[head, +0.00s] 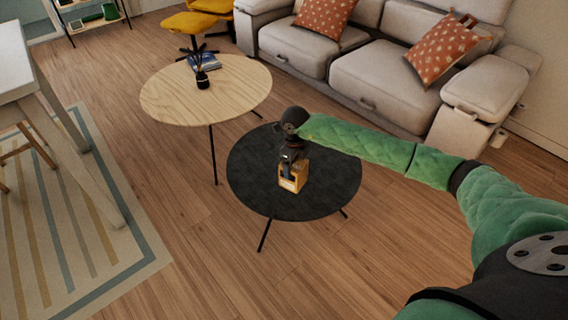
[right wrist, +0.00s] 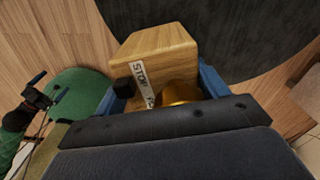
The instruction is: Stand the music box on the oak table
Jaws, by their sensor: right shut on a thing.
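The music box (right wrist: 155,55) is a small wooden box with a white lettered label, a black knob and a brass-coloured part. My right gripper (right wrist: 160,92) is shut on it, with blue fingers on both sides. In the head view, the music box (head: 293,177) is at the black round table, under my right gripper (head: 290,163); I cannot tell whether it touches the top. The oak table (head: 172,103) is the pale round one, behind and left of the black one. My left gripper (right wrist: 47,90) shows in the right wrist view, its fingers apart and empty.
The black table (head: 250,190) stands close to the oak table. A dark diffuser pot (head: 202,80) and books (head: 205,62) stand on the oak table's back part; its front and left are bare. A grey sofa (head: 375,90) is behind. A white table (head: 15,75) is at left.

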